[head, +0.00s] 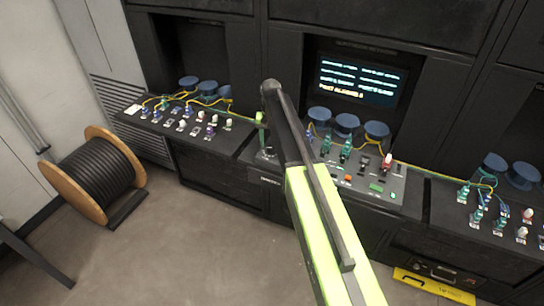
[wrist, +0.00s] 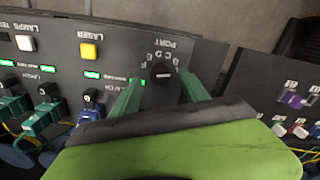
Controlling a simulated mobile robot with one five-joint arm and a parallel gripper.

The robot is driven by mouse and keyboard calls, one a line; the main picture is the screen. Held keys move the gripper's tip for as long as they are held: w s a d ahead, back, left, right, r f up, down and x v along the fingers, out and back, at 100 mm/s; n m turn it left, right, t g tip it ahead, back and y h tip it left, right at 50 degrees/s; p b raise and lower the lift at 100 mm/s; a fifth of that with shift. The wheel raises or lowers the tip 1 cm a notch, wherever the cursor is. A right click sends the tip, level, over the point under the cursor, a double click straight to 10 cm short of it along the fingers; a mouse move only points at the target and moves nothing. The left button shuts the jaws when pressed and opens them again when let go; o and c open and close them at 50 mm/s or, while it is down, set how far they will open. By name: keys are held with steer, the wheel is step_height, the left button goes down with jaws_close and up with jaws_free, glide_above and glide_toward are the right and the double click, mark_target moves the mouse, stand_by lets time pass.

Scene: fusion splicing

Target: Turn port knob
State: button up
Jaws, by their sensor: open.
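The port knob (wrist: 160,73) is a round black knob on the dark console panel, with letters and the word PORT printed around it, upside down in the wrist view. My gripper (wrist: 159,84) is open, with one green finger on each side of the knob and a visible gap to it. I cannot tell how far the fingertips are above the panel.
A yellow button (wrist: 89,51), a white button (wrist: 26,43) and green-lit labels are on the same panel. Teal connectors (wrist: 38,118) with cables stand beside my gripper. A lit screen (head: 357,82) is behind the console. A cable reel (head: 96,172) stands on the floor at left.

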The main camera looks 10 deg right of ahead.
mark_target(271, 149)
step_height(271, 149, down, 3)
steer(key=shift+b, duration=0.7)
steer(key=shift+r, duration=0.1)
jaws_close()
steer(key=shift+d, duration=0.1)
